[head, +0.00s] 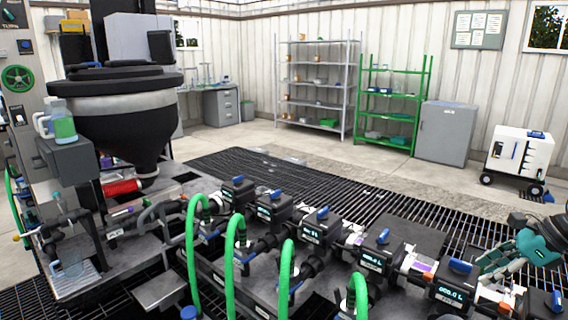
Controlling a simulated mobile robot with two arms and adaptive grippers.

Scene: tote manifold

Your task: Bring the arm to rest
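My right gripper (488,262) comes in at the lower right edge, at the end of a teal and black arm. Its fingers point left, just above the right end of the manifold (311,232), a row of black meter blocks with blue handles. The fingers are small and overlap the pipework behind, so I cannot tell whether they are open or shut. No held object can be made out between them. My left gripper is not in view.
Green hoses (230,265) arch up in front of the manifold. A large black hopper (122,115) stands at the left. Behind are a silver shelf (318,85), a green shelf (391,105), a grey cabinet (445,132) and a white cart (518,155).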

